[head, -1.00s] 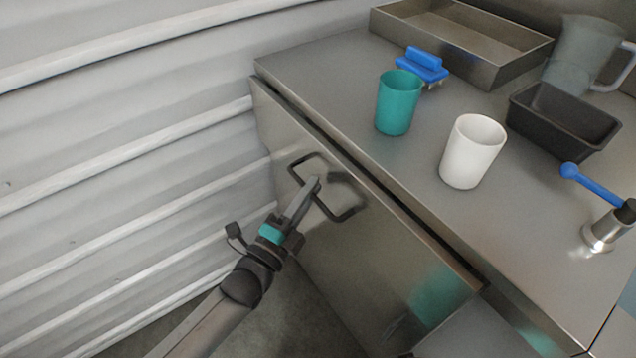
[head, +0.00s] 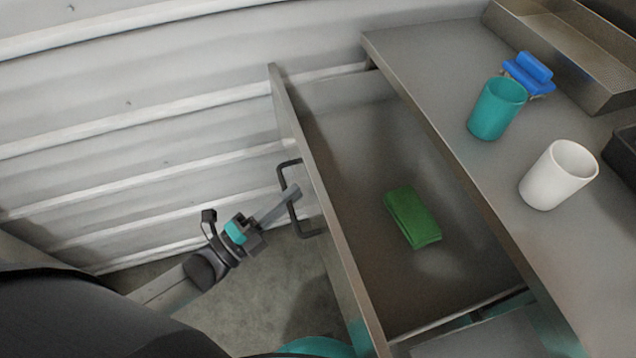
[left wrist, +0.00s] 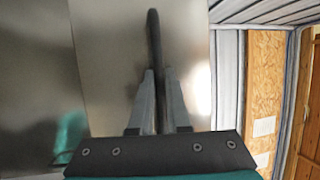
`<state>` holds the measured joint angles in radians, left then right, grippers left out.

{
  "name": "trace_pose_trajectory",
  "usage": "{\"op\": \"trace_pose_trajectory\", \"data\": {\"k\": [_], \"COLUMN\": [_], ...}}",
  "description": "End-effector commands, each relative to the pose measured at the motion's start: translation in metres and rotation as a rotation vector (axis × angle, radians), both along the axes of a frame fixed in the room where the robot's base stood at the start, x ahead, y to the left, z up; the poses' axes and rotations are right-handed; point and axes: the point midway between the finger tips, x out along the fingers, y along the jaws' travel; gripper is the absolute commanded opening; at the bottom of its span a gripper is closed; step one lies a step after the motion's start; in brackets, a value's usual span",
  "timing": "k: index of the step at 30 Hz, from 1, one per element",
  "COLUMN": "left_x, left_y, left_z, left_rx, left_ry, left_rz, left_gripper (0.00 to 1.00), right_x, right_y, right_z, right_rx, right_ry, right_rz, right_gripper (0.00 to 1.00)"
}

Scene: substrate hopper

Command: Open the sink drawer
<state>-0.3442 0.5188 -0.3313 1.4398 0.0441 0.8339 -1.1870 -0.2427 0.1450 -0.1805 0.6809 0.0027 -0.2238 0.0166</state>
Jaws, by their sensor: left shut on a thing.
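The sink drawer (head: 345,215) stands pulled well out from under the steel counter. Its inside is in view, with a green cloth or sponge (head: 413,216) on the floor of it. The dark bar handle (head: 284,176) is on the outer face of the drawer front. My left gripper (head: 293,192) is shut on the handle. In the left wrist view, the handle (left wrist: 153,40) runs between the two fingers (left wrist: 158,100). My right gripper is not in view.
A ribbed metal wall (head: 150,110) is close on the left.

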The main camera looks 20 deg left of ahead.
Motion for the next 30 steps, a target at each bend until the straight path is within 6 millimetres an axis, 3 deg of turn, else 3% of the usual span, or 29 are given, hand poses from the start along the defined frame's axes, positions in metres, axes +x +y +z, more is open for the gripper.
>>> {"op": "trace_pose_trajectory", "data": {"k": [9,24,25,30], "left_x": [-0.022,-0.026,-0.026,-0.025], "left_y": [0.030,0.035,0.035,0.035], "left_z": [0.000,-0.001,-0.001,-0.001], "left_rx": [-0.001,-0.001,-0.001,-0.001], "left_ry": [0.001,0.002,0.002,0.001], "left_rz": [0.000,0.002,0.002,0.001], "left_gripper": [0.00,0.00,0.18,0.37], "right_x": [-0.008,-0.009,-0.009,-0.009], "right_y": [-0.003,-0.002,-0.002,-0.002], "right_z": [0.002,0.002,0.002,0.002], "right_rx": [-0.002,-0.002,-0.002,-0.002], "right_ry": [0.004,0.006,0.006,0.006], "right_rz": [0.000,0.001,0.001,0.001], "right_gripper": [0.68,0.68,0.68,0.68]}}
